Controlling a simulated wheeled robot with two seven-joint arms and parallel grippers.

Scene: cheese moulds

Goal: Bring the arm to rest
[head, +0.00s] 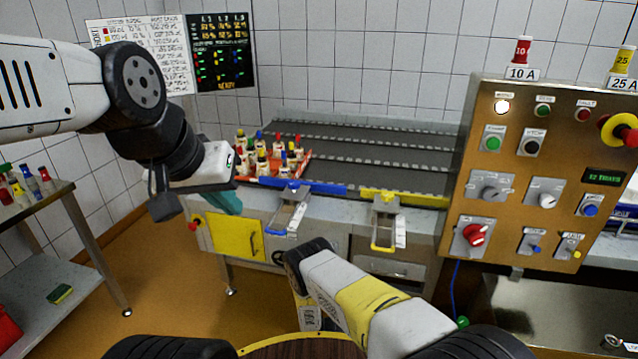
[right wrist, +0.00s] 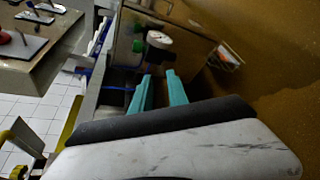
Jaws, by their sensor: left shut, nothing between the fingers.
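My left arm comes in from the left in the head view. Its gripper (head: 228,200) hangs in front of the machine's left end, with the teal fingers partly hidden by the hand; it is shut and empty. My right arm reaches in from the bottom middle of the head view, and its fingers are out of sight there. In the right wrist view the two teal fingers of my right gripper (right wrist: 159,73) stand apart with nothing between them.
A red tray (head: 300,172) of several small coloured-capped pieces sits on the grey grooved conveyor table (head: 370,150). A brass control panel (head: 535,180) stands at the right. A steel side table (head: 50,225) with bottles is at the left. The brown floor (head: 170,270) between is open.

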